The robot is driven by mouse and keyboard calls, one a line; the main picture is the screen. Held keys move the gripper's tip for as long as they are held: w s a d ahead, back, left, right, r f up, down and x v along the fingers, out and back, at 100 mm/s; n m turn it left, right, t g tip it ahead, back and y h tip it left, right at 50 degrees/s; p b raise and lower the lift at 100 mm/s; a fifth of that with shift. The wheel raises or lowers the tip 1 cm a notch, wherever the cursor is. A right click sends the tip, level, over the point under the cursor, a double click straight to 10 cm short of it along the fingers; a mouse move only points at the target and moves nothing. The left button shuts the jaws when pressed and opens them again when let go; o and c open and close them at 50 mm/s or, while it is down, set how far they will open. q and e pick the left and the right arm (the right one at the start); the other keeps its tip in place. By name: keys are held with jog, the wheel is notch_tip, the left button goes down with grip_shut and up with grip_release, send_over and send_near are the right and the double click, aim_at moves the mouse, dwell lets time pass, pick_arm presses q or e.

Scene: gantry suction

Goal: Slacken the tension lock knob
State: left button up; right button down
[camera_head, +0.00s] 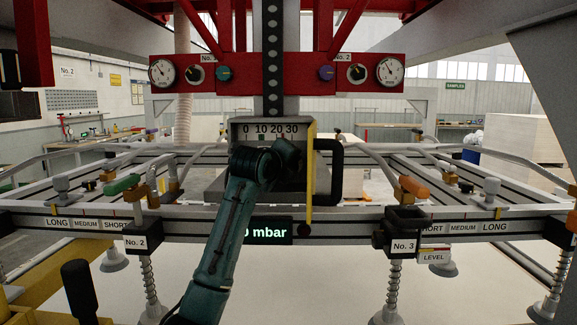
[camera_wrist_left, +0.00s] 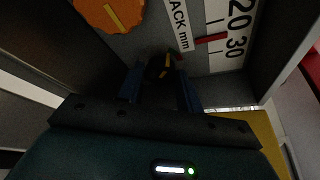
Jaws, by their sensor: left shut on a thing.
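My left arm reaches up from the bottom to the grey scale box in the middle of the head view, and my left gripper (camera_head: 287,157) is at the front of the box. In the left wrist view the two dark blue fingers of the left gripper (camera_wrist_left: 160,82) are shut on a small black knob (camera_wrist_left: 167,66) with a yellow mark. An orange knob (camera_wrist_left: 110,12) with a yellow line sits up and left of it, apart from the fingers. No label on either knob is readable. My wrist hides the held knob in the head view. My right gripper is not in view.
A black handle (camera_head: 337,172) is right of the box. A rail (camera_head: 465,227) with suction cups runs across. Red beams (camera_head: 275,72) with gauges stand behind.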

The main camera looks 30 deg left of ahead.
pick_arm(q)
jog(key=n, duration=0.1)
jog(key=n+t, duration=0.1)
jog(key=n, duration=0.1)
jog(key=n+t, duration=0.1)
jog(key=shift+f+h, duration=0.25)
jog(key=shift+h, duration=0.15)
jog(key=shift+n, duration=0.3)
jog(key=o, duration=1)
jog(key=shift+s, duration=0.1)
